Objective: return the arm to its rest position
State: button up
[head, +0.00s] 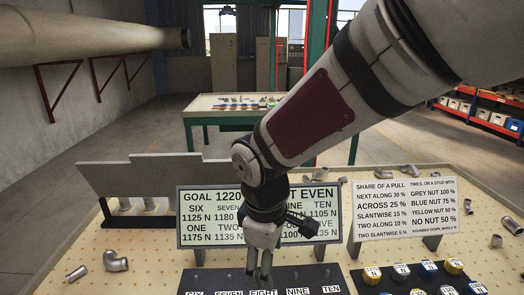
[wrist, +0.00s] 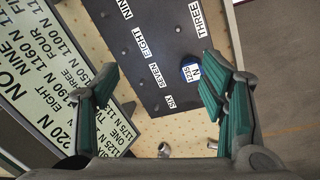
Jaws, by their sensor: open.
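My gripper (head: 259,274) hangs fingers down in front of the goal sign (head: 187,233), above the near dark board (head: 215,277). My arm comes in from the upper right and hides part of the sign. In the wrist view the two green-padded fingers of my gripper (wrist: 158,88) stand wide apart with nothing held between them. Beyond them lies the dark board (wrist: 158,50) with number labels. A blue piece (wrist: 191,72) marked in newtons sits on that board, near the right finger and not gripped.
A second board with blue, yellow and grey nuts (head: 428,269) lies at the right, below a share-of-pull sign (head: 405,208). Grey pipe elbows (head: 115,261) lie on the perforated tabletop (head: 150,278). A grey panel (head: 135,178) stands at left. Another table (head: 205,103) stands behind.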

jog(key=s+d+r+m+t, duration=0.1)
jog(key=s+d+r+m, duration=0.5)
jog(key=d, duration=0.3)
jog(key=s+d+r+m+t, duration=0.2)
jog(key=s+d+r+m, duration=0.4)
jog(key=d, duration=0.3)
jog(key=shift+s+m+t+y, duration=0.3)
jog(key=shift+s+m, duration=0.55)
jog(key=shift+m, duration=0.05)
